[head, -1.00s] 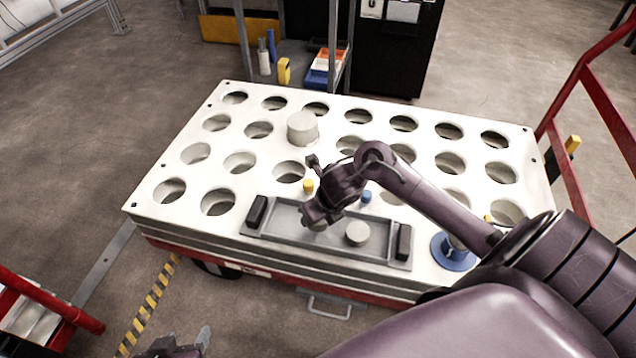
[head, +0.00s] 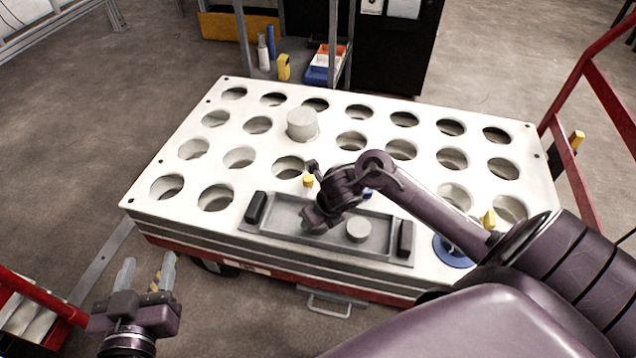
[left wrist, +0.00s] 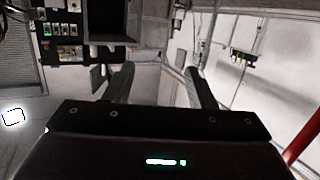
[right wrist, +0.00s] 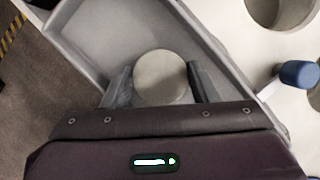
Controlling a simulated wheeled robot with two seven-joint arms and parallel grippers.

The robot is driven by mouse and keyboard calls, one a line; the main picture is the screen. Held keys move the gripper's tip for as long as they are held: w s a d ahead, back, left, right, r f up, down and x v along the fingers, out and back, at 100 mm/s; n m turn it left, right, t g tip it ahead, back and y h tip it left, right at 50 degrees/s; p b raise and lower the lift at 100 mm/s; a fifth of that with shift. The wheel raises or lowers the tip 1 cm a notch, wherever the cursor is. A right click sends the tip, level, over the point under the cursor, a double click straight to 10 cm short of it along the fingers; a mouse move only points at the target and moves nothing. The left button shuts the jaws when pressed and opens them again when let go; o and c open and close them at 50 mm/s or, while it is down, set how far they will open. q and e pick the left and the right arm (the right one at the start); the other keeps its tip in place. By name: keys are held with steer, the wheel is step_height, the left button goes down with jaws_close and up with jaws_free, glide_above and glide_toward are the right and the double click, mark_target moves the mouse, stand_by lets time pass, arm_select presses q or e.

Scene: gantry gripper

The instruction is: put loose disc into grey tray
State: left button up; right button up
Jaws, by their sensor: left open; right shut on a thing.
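The grey tray (head: 290,234) with black end handles lies at the near edge of the white holed table. A pale disc (head: 357,229) sits in its right half. My right gripper (head: 315,222) is over the left half of the tray. In the right wrist view it is shut on a round pale disc (right wrist: 161,77), with tray floor around it. Whether that disc touches the floor I cannot tell; in the head view the gripper hides it. My left gripper (head: 147,272) is open and empty, off the table at lower left; its spread fingers show in the left wrist view (left wrist: 160,85).
A taller pale cylinder (head: 302,125) stands among the holes of the white table (head: 330,180). A yellow peg (head: 308,181) and a blue peg (right wrist: 299,75) stand behind the tray. A blue round base (head: 452,252) is right of it. Red rails flank the table.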

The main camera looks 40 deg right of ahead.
arm_select(q)
steer(key=shift+r, duration=0.1)
arm_select(e)
steer(key=o, duration=1.1)
